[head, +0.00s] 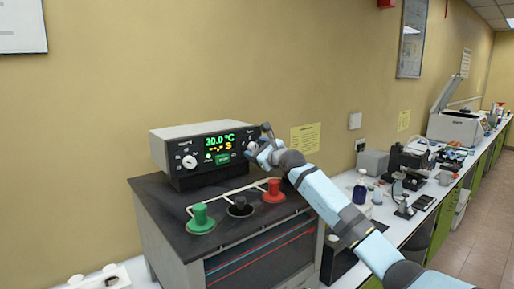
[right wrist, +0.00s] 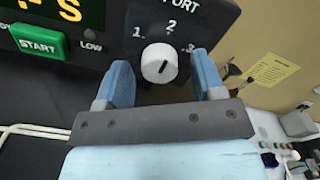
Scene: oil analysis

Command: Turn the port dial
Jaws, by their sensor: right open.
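The port dial is a white round knob on the black front of the control unit (head: 212,154). In the right wrist view the port dial (right wrist: 159,63) sits below the marks "1" and "2" and a third mark partly covered by a finger. Its dark pointer line leans up and to the right; I cannot tell the exact setting. My right gripper (right wrist: 160,84) is open, with one blue finger on each side of the dial and gaps visible beside it. In the head view my right gripper (head: 260,143) is at the unit's right end. My left gripper is out of view.
A second white dial (head: 189,162) and a green START button (right wrist: 38,41) are on the same panel. Below stand a green-capped port (head: 201,218), a black one (head: 240,207) and a red one (head: 273,191). Lab equipment lines the bench at right.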

